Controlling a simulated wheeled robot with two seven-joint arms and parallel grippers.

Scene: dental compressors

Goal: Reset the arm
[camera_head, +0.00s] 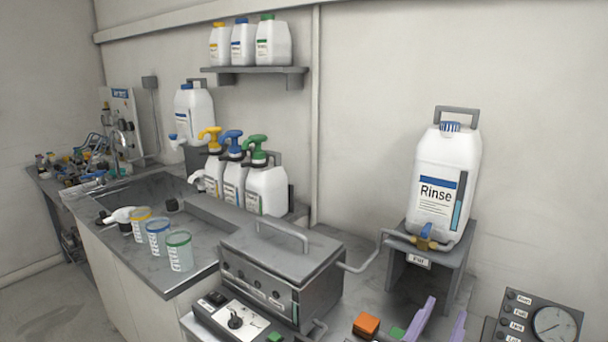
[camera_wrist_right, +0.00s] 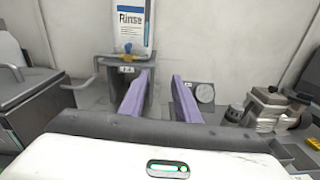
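My right gripper (camera_head: 440,316) shows at the bottom of the head view, to the right of centre, with two purple fingers spread apart. In the right wrist view its two purple fingers (camera_wrist_right: 160,90) also stand apart, with nothing between them. The white Rinse canister (camera_head: 445,185) stands on a grey stand behind and above the gripper; it also shows in the wrist view (camera_wrist_right: 132,25). My left gripper is not in view.
A grey metal box unit (camera_head: 280,267) with a handle is left of the gripper. An orange block (camera_head: 366,325) lies close to it. A gauge panel (camera_head: 540,320) is at the right. Three cups (camera_head: 158,238), pump bottles (camera_head: 265,185) and a sink (camera_head: 140,195) are farther left.

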